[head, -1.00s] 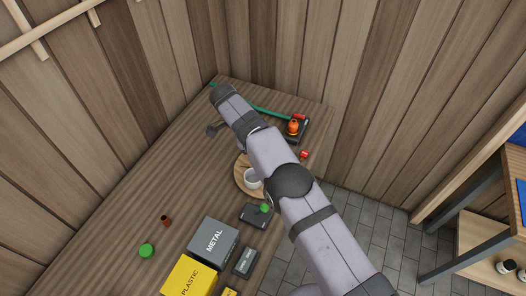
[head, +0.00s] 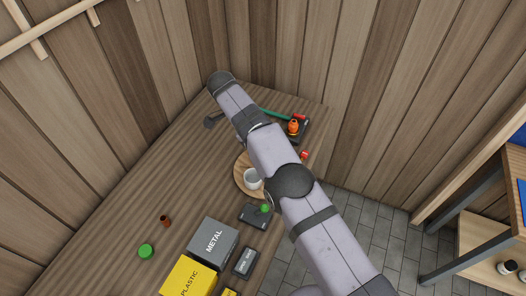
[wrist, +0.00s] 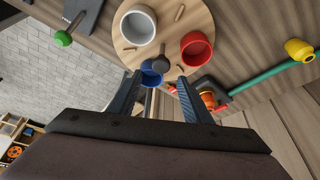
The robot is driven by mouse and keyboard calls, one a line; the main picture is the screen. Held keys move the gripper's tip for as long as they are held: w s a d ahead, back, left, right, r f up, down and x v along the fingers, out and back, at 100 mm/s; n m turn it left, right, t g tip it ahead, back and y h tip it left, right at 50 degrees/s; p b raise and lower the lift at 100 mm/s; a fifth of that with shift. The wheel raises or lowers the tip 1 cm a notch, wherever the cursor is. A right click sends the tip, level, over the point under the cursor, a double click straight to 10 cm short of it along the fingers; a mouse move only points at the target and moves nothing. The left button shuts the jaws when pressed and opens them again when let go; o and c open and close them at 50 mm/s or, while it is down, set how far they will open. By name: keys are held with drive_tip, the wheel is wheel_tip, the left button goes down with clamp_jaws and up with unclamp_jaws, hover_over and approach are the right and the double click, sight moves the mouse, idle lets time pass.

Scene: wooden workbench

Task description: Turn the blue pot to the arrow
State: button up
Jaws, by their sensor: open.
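A white pot (wrist: 138,26) and a red pot (wrist: 196,49) stand on the same board. My gripper (wrist: 159,82) is open, its fingers on either side of the blue pot in that view; I cannot tell if they touch it. In the head view the board (head: 241,181) and white pot (head: 253,178) show, while my arm hides the blue pot. I cannot make out the arrow clearly.
A grey METAL box (head: 213,241) and a yellow PLASTIC box (head: 188,279) stand at the front. A dark box with a green knob (head: 264,209) is near the board. An orange item (head: 293,127) and green hose (head: 275,113) lie at the back right. The left of the bench is mostly clear.

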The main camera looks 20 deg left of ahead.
wheel_tip(320, 180, up, 7)
drive_tip(key=p, duration=0.4)
drive_tip(key=shift+f+p, duration=0.2)
drive_tip(key=shift+p, duration=0.15)
drive_tip(key=shift+f, duration=0.1)
